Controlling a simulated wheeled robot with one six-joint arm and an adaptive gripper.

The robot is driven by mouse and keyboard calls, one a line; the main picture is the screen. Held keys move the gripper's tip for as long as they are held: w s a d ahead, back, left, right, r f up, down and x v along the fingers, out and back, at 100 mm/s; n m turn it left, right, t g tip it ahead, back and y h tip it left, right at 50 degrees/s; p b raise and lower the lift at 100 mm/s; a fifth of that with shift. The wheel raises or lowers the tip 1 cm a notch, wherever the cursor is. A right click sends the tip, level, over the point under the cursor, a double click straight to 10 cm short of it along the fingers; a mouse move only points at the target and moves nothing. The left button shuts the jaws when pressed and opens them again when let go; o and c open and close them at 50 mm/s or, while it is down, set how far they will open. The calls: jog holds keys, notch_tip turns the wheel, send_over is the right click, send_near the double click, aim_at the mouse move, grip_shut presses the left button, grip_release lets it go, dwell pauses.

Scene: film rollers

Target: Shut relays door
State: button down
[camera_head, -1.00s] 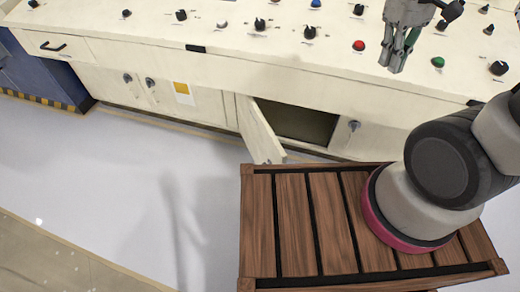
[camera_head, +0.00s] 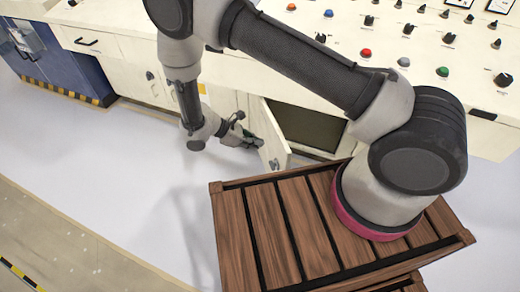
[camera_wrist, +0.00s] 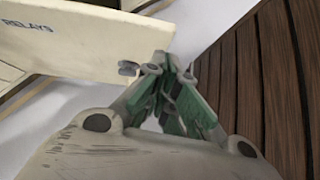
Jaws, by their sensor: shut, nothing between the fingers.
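The cream relays door (camera_head: 270,130) stands open at the front of the console, swung out from the dark cabinet opening (camera_head: 312,127) on its right. In the wrist view its outer face (camera_wrist: 85,40) carries the word RELAYS, with a small grey knob (camera_wrist: 127,68) near the free edge. My gripper (camera_head: 256,142) is shut and empty, low down on the outer, left side of the door. In the wrist view its green-sided fingers (camera_wrist: 170,65) come together close beside the knob. I cannot tell whether they touch the door.
A slatted wooden crate (camera_head: 262,218) is in front of the opening, near the door's free edge. The console top (camera_head: 340,45) carries several knobs and buttons. Blue cabinets (camera_head: 50,60) stand at the far left. The pale floor left of the door is clear.

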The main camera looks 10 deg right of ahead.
jog(key=w+a+n+t, duration=0.1)
jog(key=w+a, duration=0.2)
send_near(281, 149)
notch_tip(281, 149, down, 3)
jog(key=d, duration=0.2)
jog(key=shift+w+d, duration=0.25)
jog(key=shift+d, duration=0.45)
